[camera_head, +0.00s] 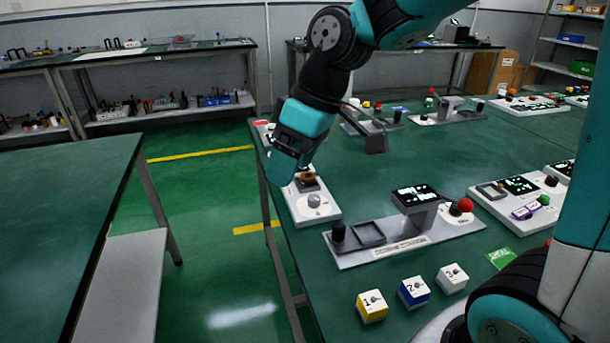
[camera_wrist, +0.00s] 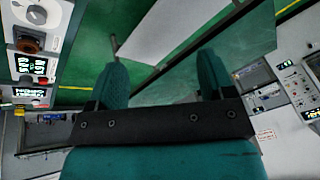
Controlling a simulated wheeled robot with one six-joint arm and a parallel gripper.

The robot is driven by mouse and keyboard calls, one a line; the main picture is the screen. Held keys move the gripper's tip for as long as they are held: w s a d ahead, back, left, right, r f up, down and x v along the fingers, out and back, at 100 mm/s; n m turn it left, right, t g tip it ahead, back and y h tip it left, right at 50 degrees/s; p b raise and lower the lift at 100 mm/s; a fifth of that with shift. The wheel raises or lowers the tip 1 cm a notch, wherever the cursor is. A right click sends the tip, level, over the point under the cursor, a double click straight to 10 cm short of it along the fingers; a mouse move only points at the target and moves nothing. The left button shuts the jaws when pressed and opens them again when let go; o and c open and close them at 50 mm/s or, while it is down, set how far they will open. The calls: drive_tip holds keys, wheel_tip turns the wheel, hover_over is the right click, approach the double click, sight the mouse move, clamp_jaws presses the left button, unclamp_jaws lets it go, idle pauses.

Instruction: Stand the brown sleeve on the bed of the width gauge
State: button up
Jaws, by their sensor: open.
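A small brown round piece, which looks like the brown sleeve (camera_head: 308,177), sits on a dark square part of a narrow white instrument (camera_head: 322,214) at the table's left edge. In the wrist view the brown piece (camera_wrist: 28,44) shows at the upper left, well to the side of the fingers. My gripper (camera_head: 279,168) hangs beside it, just off the table edge. I cannot tell by a label which instrument is the width gauge.
A grey instrument (camera_head: 372,262) with a screen, square recess and red knob stands in front. Numbered yellow (camera_head: 371,307), blue (camera_head: 414,292) and white (camera_head: 451,279) blocks lie nearer. Another white instrument (camera_head: 497,213) is at right. The green tabletop (camera_head: 385,180) has free room mid-table.

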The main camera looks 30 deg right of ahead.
drive_tip(key=w+d+f+n, duration=0.1)
drive_tip(key=w+d, duration=0.8)
drive_tip(key=w, duration=0.3)
drive_tip(key=n+t+p, duration=0.1)
drive_tip(key=t+p, duration=0.1)
approach(307, 175)
drive_tip(key=shift+h, duration=0.3)
drive_tip(key=p+x, duration=0.1)
drive_tip(key=x, duration=0.2)
drive_tip(key=p+x, duration=0.1)
drive_tip(key=x, duration=0.2)
drive_tip(key=p+x, duration=0.1)
drive_tip(key=x, duration=0.2)
drive_tip(key=shift+a, duration=0.3)
drive_tip(key=c, duration=1.1)
